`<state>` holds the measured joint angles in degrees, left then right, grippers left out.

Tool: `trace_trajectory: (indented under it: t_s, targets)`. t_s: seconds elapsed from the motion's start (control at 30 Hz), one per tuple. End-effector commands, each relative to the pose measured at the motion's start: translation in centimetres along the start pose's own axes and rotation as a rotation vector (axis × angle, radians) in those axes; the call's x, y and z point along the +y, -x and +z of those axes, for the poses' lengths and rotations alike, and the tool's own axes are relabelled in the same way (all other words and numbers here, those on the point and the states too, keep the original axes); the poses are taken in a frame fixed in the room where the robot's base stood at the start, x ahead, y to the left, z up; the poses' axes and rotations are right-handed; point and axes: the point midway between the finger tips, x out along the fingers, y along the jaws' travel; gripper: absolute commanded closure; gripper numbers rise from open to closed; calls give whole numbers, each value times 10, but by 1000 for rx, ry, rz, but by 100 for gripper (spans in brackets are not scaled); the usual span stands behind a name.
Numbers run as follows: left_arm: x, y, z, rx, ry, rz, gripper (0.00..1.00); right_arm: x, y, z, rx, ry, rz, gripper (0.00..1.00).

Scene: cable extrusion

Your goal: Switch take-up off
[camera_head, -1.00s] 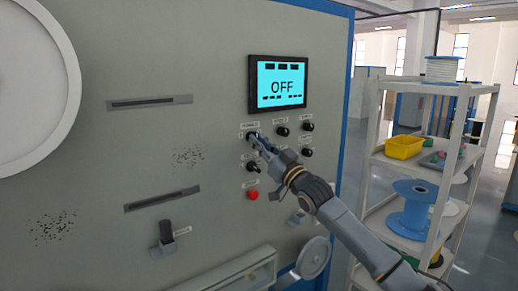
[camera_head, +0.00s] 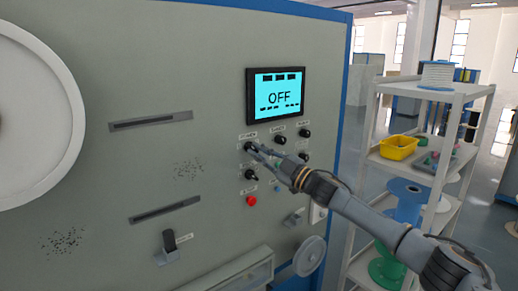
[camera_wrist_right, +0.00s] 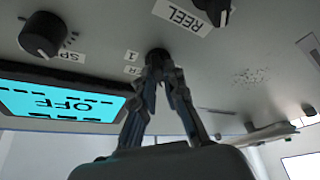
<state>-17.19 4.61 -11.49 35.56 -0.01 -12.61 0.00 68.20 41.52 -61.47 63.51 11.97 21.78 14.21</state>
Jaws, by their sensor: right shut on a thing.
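The grey machine panel (camera_head: 215,95) carries a screen (camera_head: 275,97) reading OFF, which also shows upside down in the right wrist view (camera_wrist_right: 62,103). Below the screen are several black knobs. My right gripper (camera_head: 256,150) is shut on the upper-left knob (camera_head: 248,147), seen between its fingertips in the right wrist view (camera_wrist_right: 157,56). That knob's label is partly hidden. A lower-left knob (camera_head: 251,174), an upper middle knob (camera_head: 280,140) and an upper right knob (camera_head: 305,133) are free. In the right wrist view, one knob (camera_wrist_right: 218,8) has a REEL label. My left gripper is not in view.
A red button (camera_head: 251,201) sits below the knobs. A shelf rack (camera_head: 452,92) with a yellow bin (camera_head: 398,147) and blue spool (camera_head: 406,192) stands right of the machine.

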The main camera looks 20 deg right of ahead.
Motion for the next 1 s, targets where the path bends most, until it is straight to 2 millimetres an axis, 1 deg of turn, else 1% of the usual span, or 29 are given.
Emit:
trace_trajectory:
  t_s: [0.13, 0.53, 0.57, 0.6, 0.67, 1.0]
  targets:
    - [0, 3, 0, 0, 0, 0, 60, 1, 0, -1, 1, 21, -7, 100]
    - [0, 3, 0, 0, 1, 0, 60, 1, 0, -1, 2, 27, -9, 100]
    - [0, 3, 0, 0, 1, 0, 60, 1, 0, -1, 2, 27, -9, 87]
    - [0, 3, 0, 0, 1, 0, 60, 1, 0, -1, 2, 27, -9, 79]
    - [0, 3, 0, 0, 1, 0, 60, 1, 0, -1, 2, 26, -9, 66]
    - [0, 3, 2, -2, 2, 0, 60, 0, 2, 0, 1, 24, -9, 66]
